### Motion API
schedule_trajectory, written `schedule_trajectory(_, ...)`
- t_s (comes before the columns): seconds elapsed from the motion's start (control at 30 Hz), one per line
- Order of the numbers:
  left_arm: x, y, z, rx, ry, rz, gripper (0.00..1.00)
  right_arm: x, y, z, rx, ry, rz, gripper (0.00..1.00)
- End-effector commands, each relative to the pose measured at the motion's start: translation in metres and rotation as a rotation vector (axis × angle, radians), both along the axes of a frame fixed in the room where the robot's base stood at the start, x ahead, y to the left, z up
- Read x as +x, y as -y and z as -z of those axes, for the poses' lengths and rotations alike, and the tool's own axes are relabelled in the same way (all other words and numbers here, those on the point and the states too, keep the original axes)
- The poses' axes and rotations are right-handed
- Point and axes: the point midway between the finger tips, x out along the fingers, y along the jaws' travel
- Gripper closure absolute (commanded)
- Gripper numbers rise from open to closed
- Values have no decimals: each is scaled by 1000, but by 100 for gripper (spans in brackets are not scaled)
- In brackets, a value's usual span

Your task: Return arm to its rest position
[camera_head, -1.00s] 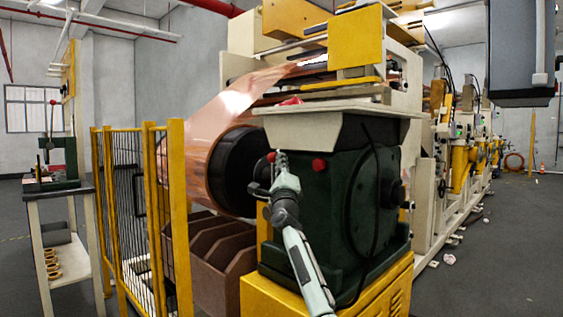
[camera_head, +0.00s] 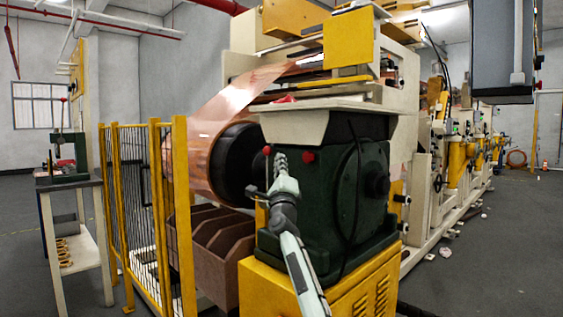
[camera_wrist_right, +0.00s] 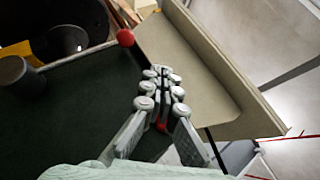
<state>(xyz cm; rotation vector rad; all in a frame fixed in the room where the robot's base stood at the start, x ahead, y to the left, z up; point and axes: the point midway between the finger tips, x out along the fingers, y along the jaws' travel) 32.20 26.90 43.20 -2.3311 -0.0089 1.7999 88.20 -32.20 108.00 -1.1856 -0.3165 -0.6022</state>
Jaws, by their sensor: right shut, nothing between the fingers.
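My right arm comes up from the bottom of the head view. Its gripper (camera_head: 281,162) points upward in front of the dark green machine housing (camera_head: 320,210), close to the red knobs on it. In the right wrist view the gripper (camera_wrist_right: 163,75) has its fingers together, with nothing between them. The green housing (camera_wrist_right: 80,110) fills the left of that view, and the beige ledge (camera_wrist_right: 200,75) lies beyond the fingers. I cannot tell whether the gripper touches the housing. My left gripper is not in view.
A large copper foil roll (camera_head: 202,150) sits behind the gripper. A yellow safety fence (camera_head: 183,220) and a small workbench (camera_head: 75,182) stand to the left. A yellow base (camera_head: 345,285) juts out below the housing. Open floor (camera_head: 490,260) lies to the right.

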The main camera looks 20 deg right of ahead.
Motion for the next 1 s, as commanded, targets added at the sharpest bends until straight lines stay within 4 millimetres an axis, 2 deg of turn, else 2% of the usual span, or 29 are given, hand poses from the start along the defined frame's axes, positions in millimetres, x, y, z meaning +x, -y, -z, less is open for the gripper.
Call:
schedule_trajectory(0.4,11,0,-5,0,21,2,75,0,0,1,-1,-1,0,100)
schedule_trajectory(0.47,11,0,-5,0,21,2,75,0,-1,6,-12,-12,0,100)
schedule_trajectory(0.53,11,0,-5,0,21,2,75,0,-5,23,-52,-48,-1,100)
schedule_trajectory(0.57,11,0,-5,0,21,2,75,0,-8,35,-79,-72,-2,100)
schedule_trajectory(0.67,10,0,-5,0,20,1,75,-4,-21,90,-221,-190,-9,100)
schedule_trajectory(0.7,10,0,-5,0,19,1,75,-8,-28,118,-292,-250,-16,100)
schedule_trajectory(0.77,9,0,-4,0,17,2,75,-17,-38,162,-406,-341,-28,100)
schedule_trajectory(0.8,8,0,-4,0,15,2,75,-25,-45,191,-484,-403,-39,100)
schedule_trajectory(0.87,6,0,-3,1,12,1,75,-39,-53,234,-596,-489,-56,100)
schedule_trajectory(0.9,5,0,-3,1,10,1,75,-50,-59,262,-671,-547,-71,100)
schedule_trajectory(0.97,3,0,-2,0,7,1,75,-68,-65,304,-779,-631,-95,100)
schedule_trajectory(1.0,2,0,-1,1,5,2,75,-82,-69,331,-851,-684,-112,100)
